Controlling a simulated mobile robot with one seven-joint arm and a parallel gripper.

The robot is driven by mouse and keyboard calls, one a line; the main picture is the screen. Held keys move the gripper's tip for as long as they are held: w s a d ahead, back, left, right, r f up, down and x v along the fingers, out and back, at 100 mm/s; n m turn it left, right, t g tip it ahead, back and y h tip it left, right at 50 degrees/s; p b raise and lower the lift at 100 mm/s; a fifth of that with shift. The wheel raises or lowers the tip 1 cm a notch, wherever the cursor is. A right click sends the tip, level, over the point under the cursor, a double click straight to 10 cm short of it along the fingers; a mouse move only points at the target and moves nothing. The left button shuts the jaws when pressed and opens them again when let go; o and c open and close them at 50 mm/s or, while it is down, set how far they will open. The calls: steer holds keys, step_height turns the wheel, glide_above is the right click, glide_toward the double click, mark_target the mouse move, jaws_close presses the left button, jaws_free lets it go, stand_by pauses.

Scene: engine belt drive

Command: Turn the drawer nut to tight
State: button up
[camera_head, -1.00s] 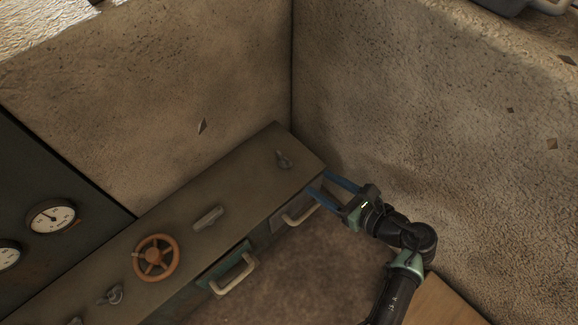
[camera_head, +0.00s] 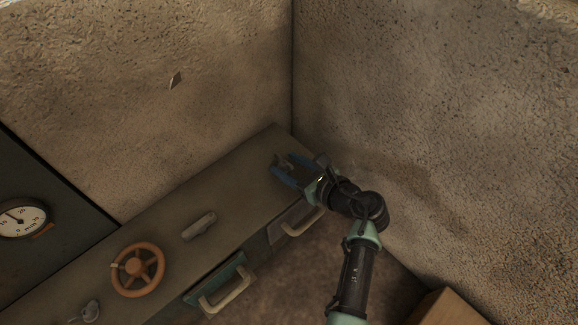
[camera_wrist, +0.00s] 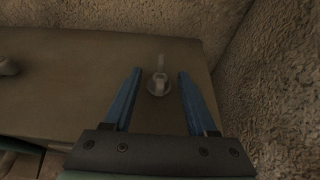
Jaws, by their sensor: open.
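The drawer nut, a small grey wing-like nut (camera_wrist: 158,84), sits on the bench top near its far right end. In the wrist view it lies between the tips of my gripper's two blue fingers, apart from both, with one wing pointing away. My gripper (camera_wrist: 159,76) is open and empty. In the head view my gripper (camera_head: 281,170) reaches in from the right over the bench, and its fingers partly cover the nut (camera_head: 284,160). I cannot tell how high the fingertips are above the bench top.
The bench top (camera_head: 232,187) also carries a grey lever (camera_head: 199,226), an orange handwheel (camera_head: 138,270) and another wing nut (camera_head: 88,311). Drawers with pale handles (camera_head: 230,292) are in its front. Rough walls meet behind the bench end. A gauge (camera_head: 22,219) is at the left.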

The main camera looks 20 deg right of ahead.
steer(key=shift+c, duration=0.3)
jaws_close()
